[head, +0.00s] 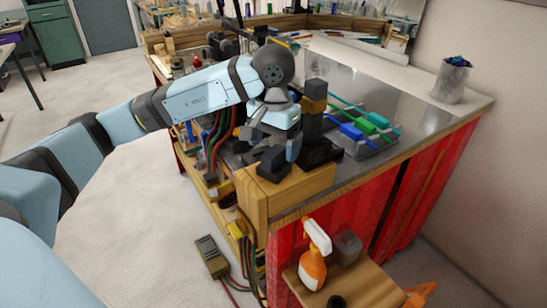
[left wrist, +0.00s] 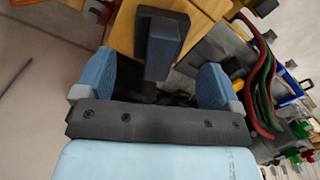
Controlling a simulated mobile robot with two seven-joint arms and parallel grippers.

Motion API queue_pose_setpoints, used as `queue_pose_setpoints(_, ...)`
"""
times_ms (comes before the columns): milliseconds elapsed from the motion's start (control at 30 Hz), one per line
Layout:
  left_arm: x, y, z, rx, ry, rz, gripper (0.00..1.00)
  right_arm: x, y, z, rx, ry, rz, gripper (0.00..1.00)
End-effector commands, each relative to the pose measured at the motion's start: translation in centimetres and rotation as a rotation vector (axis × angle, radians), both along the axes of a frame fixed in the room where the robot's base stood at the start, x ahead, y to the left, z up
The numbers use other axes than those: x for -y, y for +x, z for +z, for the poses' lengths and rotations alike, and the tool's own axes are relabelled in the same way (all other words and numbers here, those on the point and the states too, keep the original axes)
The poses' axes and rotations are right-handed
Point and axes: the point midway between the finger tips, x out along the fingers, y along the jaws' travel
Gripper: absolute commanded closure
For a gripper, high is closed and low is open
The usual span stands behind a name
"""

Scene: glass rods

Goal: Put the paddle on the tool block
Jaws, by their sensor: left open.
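A dark grey piece (head: 272,164), which looks like the paddle, has a flat base and an upright block-shaped grip. It rests on the light wooden ledge (head: 290,190) at the bench's near corner. In the left wrist view the dark piece (left wrist: 165,38) stands between and just beyond my fingertips. My left gripper (head: 271,144) is open and empty above it, pointing down; its blue fingers also show in the left wrist view (left wrist: 152,78). My right gripper is out of view.
Blue, green and teal rods lie on a rack (head: 370,145) to the right. A mesh cup (head: 451,80) stands at the far right. Hoses (head: 215,135) hang left of the gripper. An orange spray bottle (head: 313,262) stands on a low shelf. The metal benchtop (head: 405,105) behind the rods is clear.

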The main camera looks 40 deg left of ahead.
Motion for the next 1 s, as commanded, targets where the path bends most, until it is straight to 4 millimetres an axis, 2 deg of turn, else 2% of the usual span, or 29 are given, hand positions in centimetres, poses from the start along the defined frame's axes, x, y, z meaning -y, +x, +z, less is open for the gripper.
queue_pose_setpoints(100, 0.0, 0.1, 2.9, 0.007, 0.000, 0.000, 0.11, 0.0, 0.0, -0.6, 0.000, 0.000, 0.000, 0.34)
queue_pose_setpoints(300, 0.0, 0.0, 6.6, 0.004, 0.001, 0.000, 0.11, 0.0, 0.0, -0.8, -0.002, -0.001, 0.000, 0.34)
queue_pose_setpoints(533, 0.0, 0.0, 7.8, 0.001, 0.000, 0.000, 0.11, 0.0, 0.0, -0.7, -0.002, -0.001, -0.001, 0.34)
queue_pose_setpoints(1000, 0.0, 0.0, 7.9, 0.000, 0.000, 0.000, 0.11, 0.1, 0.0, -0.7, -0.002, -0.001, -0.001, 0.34)
